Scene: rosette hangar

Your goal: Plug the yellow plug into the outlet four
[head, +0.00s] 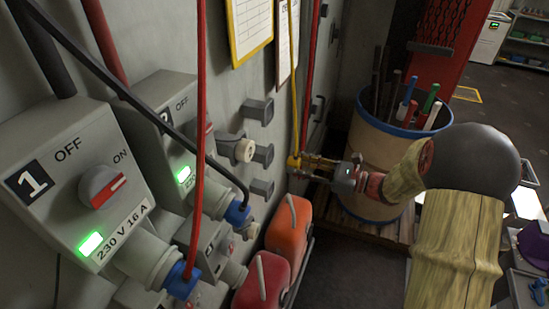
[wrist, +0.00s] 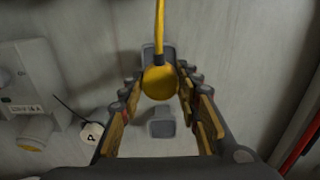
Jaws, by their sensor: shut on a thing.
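The yellow plug (head: 294,161) is in my gripper (head: 310,165), beside the grey wall, with its yellow cable running straight up. In the wrist view the round yellow plug (wrist: 159,83) sits between the two fingers, in front of a grey wall bracket (wrist: 148,52); I cannot tell whether it touches the bracket. The number on that box is not readable.
Outlet box 1 (head: 75,180) and a second box (head: 165,130) have green lights and blue plugs. Several grey brackets (head: 257,110) stick out from the wall. Red and orange canisters (head: 289,230) stand below. A barrel (head: 375,145) of rods stands behind my gripper.

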